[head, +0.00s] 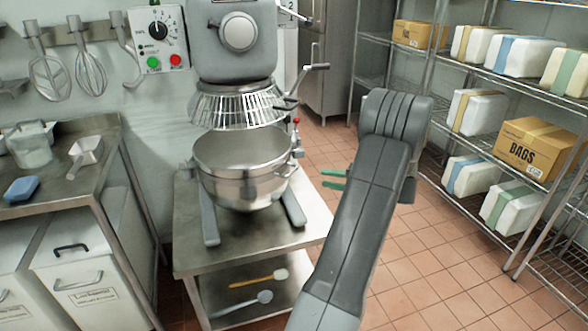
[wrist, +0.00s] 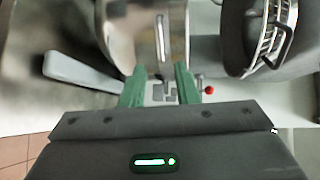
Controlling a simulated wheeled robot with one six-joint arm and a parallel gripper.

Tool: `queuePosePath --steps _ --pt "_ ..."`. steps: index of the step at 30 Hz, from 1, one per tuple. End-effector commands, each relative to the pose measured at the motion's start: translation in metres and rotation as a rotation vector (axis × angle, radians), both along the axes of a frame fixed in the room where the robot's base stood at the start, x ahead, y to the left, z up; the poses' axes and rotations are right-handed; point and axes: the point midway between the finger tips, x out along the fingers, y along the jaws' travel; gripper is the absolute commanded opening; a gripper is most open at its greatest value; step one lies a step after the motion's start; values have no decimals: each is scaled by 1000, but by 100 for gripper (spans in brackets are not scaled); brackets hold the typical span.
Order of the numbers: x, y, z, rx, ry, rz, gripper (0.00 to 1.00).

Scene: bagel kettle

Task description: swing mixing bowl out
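The steel mixing bowl (head: 240,170) sits under the wire guard (head: 238,107) of the grey mixer (head: 237,42), between the mixer's two base legs. A small loop handle (head: 288,171) sticks out on the bowl's right side. My gripper (head: 324,179) is to the right of that handle, with its green fingers pointing left, apart and empty. In the wrist view the bowl (wrist: 135,35) lies ahead of the open fingers (wrist: 160,70). The handle (wrist: 160,35) shows beyond the gap between them. The guard (wrist: 268,35) is at the right.
A red-knobbed lever (head: 296,121) stands by the bowl's right rim; the red knob also shows in the wrist view (wrist: 208,90). The mixer stands on a steel table (head: 190,245). A worktop (head: 100,130) is left; shelving (head: 440,110) with boxes is right. Tiled floor between is clear.

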Motion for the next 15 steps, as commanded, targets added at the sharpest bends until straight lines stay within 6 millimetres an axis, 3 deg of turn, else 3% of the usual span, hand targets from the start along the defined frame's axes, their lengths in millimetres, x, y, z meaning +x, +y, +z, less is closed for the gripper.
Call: queuePosePath --steps 15 --pt "43 89 -12 -2 3 6 28"
